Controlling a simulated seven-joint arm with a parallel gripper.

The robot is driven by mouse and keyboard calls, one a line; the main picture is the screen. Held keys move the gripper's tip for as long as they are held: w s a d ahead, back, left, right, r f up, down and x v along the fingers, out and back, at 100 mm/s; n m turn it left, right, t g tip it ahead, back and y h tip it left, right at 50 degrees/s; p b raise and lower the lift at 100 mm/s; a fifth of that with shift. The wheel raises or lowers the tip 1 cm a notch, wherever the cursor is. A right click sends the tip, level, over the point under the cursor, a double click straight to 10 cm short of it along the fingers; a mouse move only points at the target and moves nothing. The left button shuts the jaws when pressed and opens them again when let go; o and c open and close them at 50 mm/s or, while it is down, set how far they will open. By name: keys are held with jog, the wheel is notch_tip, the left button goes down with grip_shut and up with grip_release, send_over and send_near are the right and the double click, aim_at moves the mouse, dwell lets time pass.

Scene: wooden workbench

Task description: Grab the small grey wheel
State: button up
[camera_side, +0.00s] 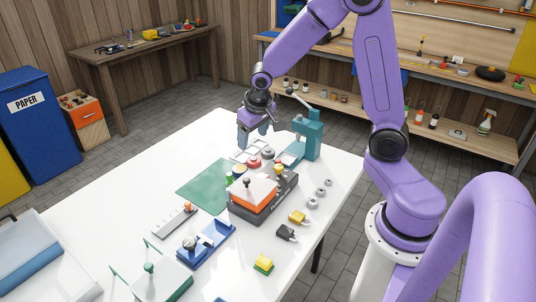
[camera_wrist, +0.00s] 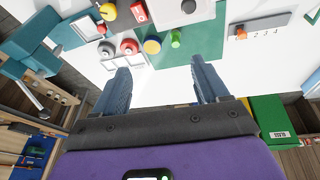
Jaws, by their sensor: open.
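A small grey wheel-like disc (camera_side: 268,153) sits near the far end of the white table, beside a red one (camera_side: 254,163). What looks like the same grey disc (camera_wrist: 107,50) shows in the wrist view, left of the red disc (camera_wrist: 129,47), at a white square frame. My gripper (camera_side: 255,138) is above the table's far end, close to these discs, with fingers pointing down. In the wrist view my gripper (camera_wrist: 160,68) is open with nothing between its fingers. Several other small grey round pieces (camera_side: 320,192) stand in a row along the table's right side.
A teal press (camera_side: 308,135) stands right of my gripper. An orange and dark-grey box (camera_side: 262,194) is in front of it. A green mat (camera_side: 197,184) lies left of the box. Bare white table (camera_side: 165,163) lies farther left.

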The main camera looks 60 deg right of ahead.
jog(key=w+d+f+m+h, duration=0.1)
jog(key=w+d+f+m, duration=0.1)
jog(key=d, duration=0.3)
jog(key=w+d+f+m, duration=0.2)
jog(key=w+d, duration=0.1)
jog(key=d, duration=0.2)
jog(key=m, duration=0.3)
send_near(268, 149)
jog(key=f, duration=0.3)
jog(key=shift+w+a+f, duration=0.1)
jog(key=shift+w+f, duration=0.15)
jog(key=shift+f, duration=0.05)
jog(key=shift+d+x, duration=0.2)
jog(key=shift+x, duration=1.1)
jog(key=shift+d+x, duration=0.2)
jog(key=shift+x, duration=1.15)
jog(key=shift+w+r, duration=0.15)
jog(key=c, duration=0.9)
jog(key=shift+r, duration=0.15)
